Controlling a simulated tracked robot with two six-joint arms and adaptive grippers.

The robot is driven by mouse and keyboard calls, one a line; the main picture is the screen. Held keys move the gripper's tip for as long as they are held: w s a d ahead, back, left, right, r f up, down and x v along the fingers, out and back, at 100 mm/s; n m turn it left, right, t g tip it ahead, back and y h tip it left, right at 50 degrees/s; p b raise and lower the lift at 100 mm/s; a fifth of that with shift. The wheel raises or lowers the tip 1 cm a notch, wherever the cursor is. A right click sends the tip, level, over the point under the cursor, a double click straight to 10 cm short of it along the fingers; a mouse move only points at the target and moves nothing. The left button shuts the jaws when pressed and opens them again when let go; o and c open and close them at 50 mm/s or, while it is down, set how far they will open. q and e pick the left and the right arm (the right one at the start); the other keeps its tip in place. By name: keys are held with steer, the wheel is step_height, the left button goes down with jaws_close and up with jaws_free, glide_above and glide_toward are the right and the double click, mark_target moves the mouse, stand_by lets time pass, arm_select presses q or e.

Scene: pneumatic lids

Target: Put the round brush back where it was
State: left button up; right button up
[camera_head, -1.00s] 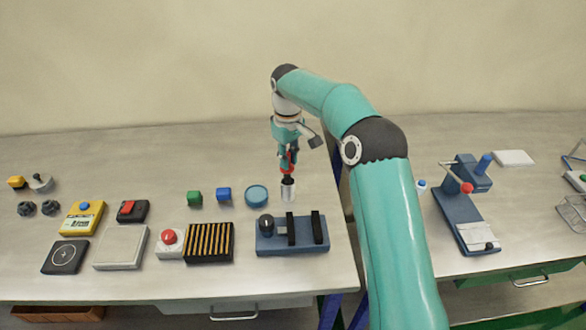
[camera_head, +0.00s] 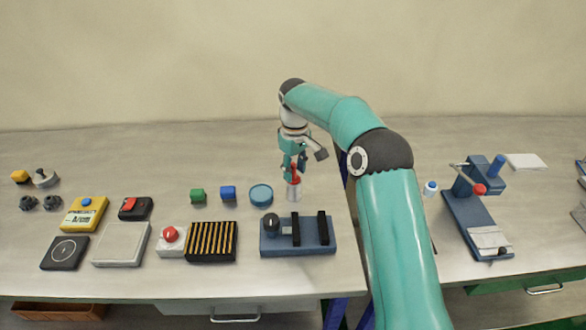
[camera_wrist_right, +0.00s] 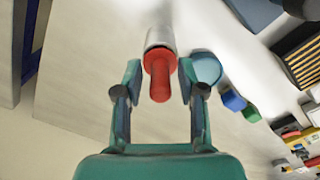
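The round brush (camera_wrist_right: 158,75) has a red handle. The bristles are hidden. In the head view my right gripper (camera_head: 294,172) points down over the cylinder, with the red handle upright at its fingertips. My left gripper is not in view.
A blue fixture (camera_head: 299,251) with black bars sits in front. A ribbed block (camera_head: 211,242) is left of it. The table behind is clear.

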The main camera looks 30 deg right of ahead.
steer(key=shift+r, duration=0.1)
steer(key=shift+r, duration=0.3)
step_height(320, 180, up, 12)
steer(key=p, duration=0.2)
stand_by(0.6)
